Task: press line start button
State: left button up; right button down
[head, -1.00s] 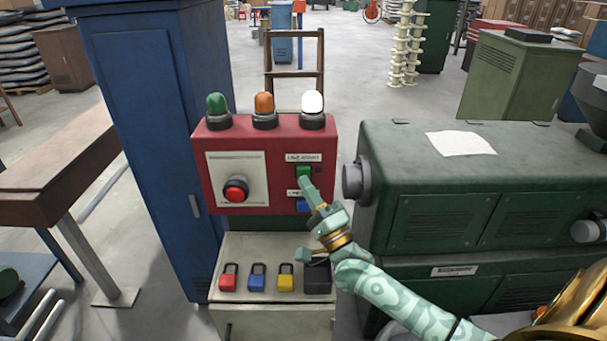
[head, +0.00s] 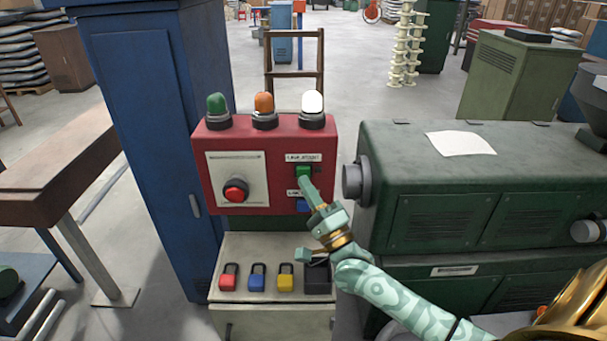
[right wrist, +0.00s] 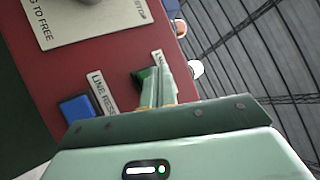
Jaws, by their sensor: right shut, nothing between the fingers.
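The red control box (head: 278,168) stands upright ahead of me. It carries a green button (head: 303,171) under a label reading "LINE START". A blue button (head: 302,205) sits below it under a second label, and a round red button (head: 236,190) is on a pale plate at the left. My right gripper (head: 306,184) is shut and empty, its fingertips at the green button. In the right wrist view the fingertips (right wrist: 158,75) overlap the green button (right wrist: 146,82); whether they touch or push it in, I cannot tell. My left gripper is not in view.
Green, orange and lit white lamps (head: 312,104) top the box. Padlocks (head: 257,279) lie on the shelf below. A blue cabinet (head: 150,130) stands left, a green machine (head: 460,190) right, close to my right arm.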

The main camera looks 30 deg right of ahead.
jog(key=shift+w+d, duration=0.1)
jog(key=shift+w, duration=0.05)
jog(key=shift+w+d, duration=0.1)
jog(key=shift+w, duration=0.1)
dwell(0.3)
jog(key=shift+w+d, duration=0.25)
jog(key=shift+w, duration=0.15)
dwell(0.7)
jog(key=shift+s+a, duration=0.1)
jog(key=shift+s+a+p, duration=0.3)
jog(key=shift+s+a, duration=0.05)
jog(key=shift+s, duration=0.3)
jog(key=shift+s, duration=0.1)
jog(key=shift+s+a+p, duration=0.55)
jog(key=shift+s+a, duration=0.15)
jog(key=shift+s, duration=0.35)
jog(key=shift+s+a+p, duration=0.55)
jog(key=shift+s+a, duration=0.1)
jog(key=shift+s, duration=0.35)
